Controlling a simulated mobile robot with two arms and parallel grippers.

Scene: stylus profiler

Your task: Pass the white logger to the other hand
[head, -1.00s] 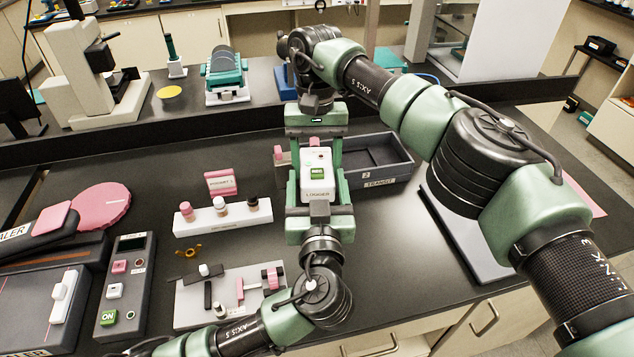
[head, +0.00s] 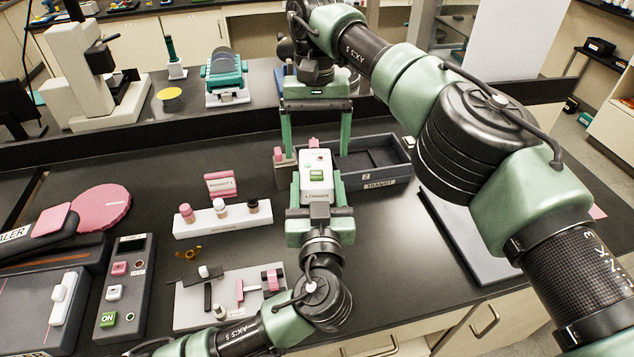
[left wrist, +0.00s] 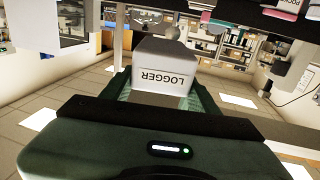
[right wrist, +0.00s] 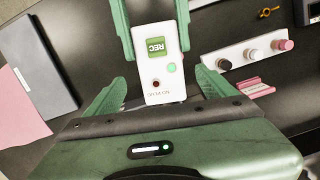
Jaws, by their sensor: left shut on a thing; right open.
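The white logger (head: 317,176), a small box with a green button on top, is held in my left gripper (head: 318,186) above the bench. The logger's LOGGER-lettered end faces the left wrist camera (left wrist: 165,75). My right gripper (head: 316,148) is open, beyond the logger in the head view, its two fingers spread wide. In the right wrist view the logger (right wrist: 157,78) points its near end between the right fingers (right wrist: 160,95), with a gap on each side. The left gripper's fingers (right wrist: 152,25) flank its far part there.
A grey TRANSIT tray (head: 388,183) lies on the bench behind and right of the grippers. A white vial rack (head: 222,222), a pink-labelled sign (head: 220,184) and a pale plate with small parts (head: 225,312) are to the left. A dark control box (head: 125,285) stands farther left.

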